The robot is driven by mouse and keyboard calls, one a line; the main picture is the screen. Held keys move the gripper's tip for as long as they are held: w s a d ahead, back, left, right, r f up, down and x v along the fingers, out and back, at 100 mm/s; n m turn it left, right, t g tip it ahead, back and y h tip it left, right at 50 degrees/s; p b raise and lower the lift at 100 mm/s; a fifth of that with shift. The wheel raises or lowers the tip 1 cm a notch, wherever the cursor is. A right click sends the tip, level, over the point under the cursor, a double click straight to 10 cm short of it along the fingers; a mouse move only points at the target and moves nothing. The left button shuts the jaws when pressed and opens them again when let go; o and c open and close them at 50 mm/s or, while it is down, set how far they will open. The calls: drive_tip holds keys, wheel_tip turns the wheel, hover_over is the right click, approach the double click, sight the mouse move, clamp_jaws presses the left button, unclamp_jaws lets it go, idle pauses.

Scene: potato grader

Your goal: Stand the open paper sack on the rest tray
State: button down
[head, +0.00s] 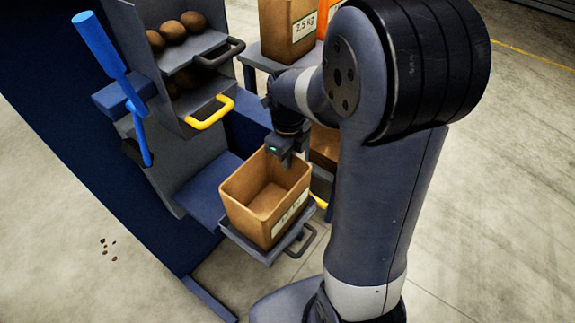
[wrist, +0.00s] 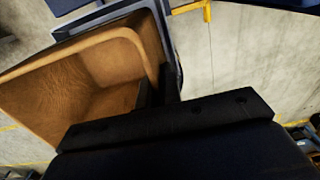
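The open paper sack (head: 248,208) is brown and box-shaped, with a white label on its front. In the head view it is upright over the rest tray (head: 245,246), a grey tray with a dark handle. Its base sits on or very close to the tray; a small gap cannot be ruled out. My gripper (head: 287,158) is at the sack's back rim. In the wrist view the empty inside of the sack (wrist: 75,75) shows, and the two fingers (wrist: 158,90) are close together on either side of one wall, pinching it.
A grey rack holds potatoes (head: 173,32) on its upper shelf, with a yellow handle (head: 210,113) below. A blue lever (head: 108,55) rises at left. Another brown sack (head: 285,30) stands on a table behind. Open floor (head: 75,205) lies at left.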

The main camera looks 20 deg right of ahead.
drive_tip(key=shift+f, duration=1.1)
drive_tip(key=shift+f, duration=0.2)
drive_tip(key=c, duration=1.6)
unclamp_jaws()
drive_tip(key=shift+r, duration=0.1)
wheel_tip(320, 180, up, 12)
drive_tip(key=shift+r+p, duration=0.15)
drive_tip(key=shift+p, duration=0.7)
